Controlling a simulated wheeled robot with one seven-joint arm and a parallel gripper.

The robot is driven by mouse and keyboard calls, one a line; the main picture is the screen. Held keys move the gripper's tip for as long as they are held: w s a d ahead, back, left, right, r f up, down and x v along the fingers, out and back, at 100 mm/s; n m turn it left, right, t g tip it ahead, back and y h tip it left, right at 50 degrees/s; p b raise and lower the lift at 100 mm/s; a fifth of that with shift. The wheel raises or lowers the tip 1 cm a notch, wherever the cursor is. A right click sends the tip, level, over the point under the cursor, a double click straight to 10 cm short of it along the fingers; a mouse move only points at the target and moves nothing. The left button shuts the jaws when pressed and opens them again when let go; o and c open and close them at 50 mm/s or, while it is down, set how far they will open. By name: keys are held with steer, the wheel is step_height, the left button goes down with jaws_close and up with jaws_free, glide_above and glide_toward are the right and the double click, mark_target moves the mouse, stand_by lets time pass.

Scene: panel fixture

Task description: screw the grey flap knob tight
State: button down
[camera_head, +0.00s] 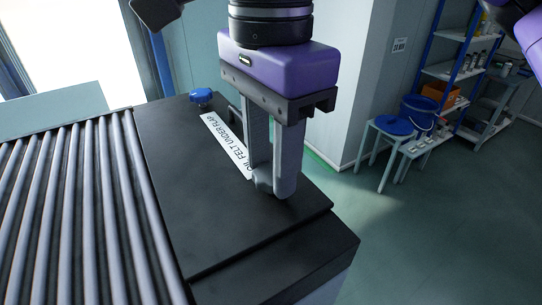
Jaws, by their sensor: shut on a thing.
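My gripper (270,185) points down over the dark panel top, with its two grey fingers close together near the panel's right side. The grey flap knob (266,184) shows only in part between and behind the fingertips, low on the panel. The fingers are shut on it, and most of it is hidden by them. The dark flap panel (215,225) lies flat under the gripper. A white label (226,145) reading "OIL FELT UNDER FLAP" lies left of the fingers, its right end near them.
A blue knob (201,97) stands at the panel's back left. A roller conveyor (75,210) adjoins the panel on the left. A wall corner (360,90) rises behind the gripper. Stools with a blue bucket (418,112) and shelves stand farther right, beyond open floor.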

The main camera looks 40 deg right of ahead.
mark_target(271, 172)
stand_by(0.4)
steer(key=c, duration=0.9)
jaws_free()
steer(key=shift+r, duration=0.1)
step_height(271, 172, up, 8)
steer(key=shift+f+b, duration=0.2)
steer(key=shift+b, duration=0.5)
